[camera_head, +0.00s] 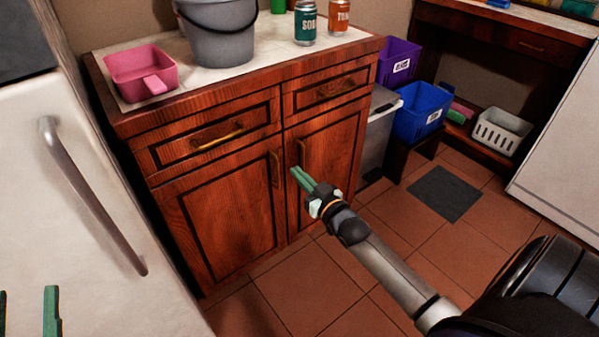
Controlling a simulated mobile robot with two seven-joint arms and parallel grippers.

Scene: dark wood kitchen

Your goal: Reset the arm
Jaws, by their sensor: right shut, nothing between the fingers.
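My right gripper (302,178) has green fingers that are shut with nothing between them. It is in front of the right door of the dark wood cabinet (222,208), near that door's brass handle (301,153). I cannot tell whether the fingertips touch the door. My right arm reaches in from the lower right. My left gripper (27,310) shows only in part at the lower left corner, in front of the white fridge-like door. Its two fingers stand apart, and the rest is out of frame.
The cabinet top holds a pink scoop-like container (141,72), a grey bucket (219,36), a teal can (305,23) and an orange can (339,17). A white door with a metal handle (94,195) stands left. Bins (423,113) stand behind right. Tiled floor around a dark mat (445,193) is clear.

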